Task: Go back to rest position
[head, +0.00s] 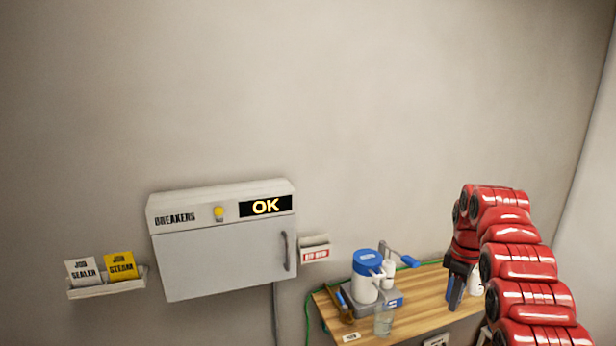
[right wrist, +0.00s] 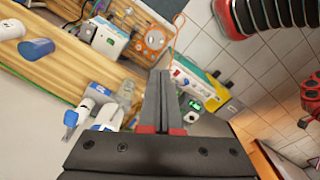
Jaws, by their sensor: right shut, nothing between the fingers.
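My right arm comes in from the right in the head view, red and segmented. My right gripper (head: 456,284) hangs fingers down over the right part of the wooden table (head: 425,303). In the right wrist view the right gripper's fingers (right wrist: 164,100) are closed together with nothing between them. The gripper holds nothing. My left gripper is not in view.
A closed breaker box (head: 222,258) with an "OK" display hangs on the wall. A card holder (head: 105,287) is left of it. A blue-lidded device (head: 367,276) and a glass (head: 383,322) stand on the table. The right wrist view shows an orange device (right wrist: 153,40) and tiled floor.

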